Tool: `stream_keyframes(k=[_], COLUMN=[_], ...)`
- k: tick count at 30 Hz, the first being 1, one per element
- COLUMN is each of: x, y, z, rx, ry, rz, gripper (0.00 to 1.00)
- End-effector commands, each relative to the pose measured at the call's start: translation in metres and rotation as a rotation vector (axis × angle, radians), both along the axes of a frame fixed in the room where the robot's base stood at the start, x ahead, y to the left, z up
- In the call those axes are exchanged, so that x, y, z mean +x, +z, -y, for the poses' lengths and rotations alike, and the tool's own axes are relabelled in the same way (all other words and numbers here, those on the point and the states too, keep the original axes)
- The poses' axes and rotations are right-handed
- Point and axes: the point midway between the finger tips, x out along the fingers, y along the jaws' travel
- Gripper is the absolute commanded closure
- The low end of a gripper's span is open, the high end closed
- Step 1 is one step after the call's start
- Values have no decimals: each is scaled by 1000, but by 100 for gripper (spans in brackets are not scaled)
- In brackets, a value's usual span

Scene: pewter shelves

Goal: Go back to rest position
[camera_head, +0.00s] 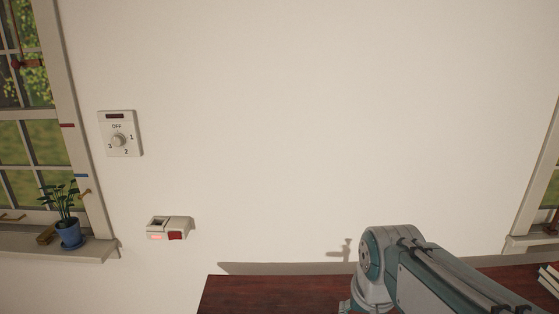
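My arm shows at the bottom right of the head view, with a grey and teal joint in front of the dark red wooden surface (260,293). My gripper is not visible in this view. Whether it holds anything is hidden.
A white dial panel (121,146) and a small white box with a red part (170,228) are on the pale wall (300,120). A blue potted plant (69,233) stands on the left window sill (60,250). Books (551,278) sit at the right edge.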

Motion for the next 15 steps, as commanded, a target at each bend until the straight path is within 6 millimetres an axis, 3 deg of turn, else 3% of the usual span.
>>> stream_keyframes(k=[9, 15], x=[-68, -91], y=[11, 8], z=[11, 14], rx=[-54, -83], ry=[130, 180], rz=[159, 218], gripper=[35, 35])
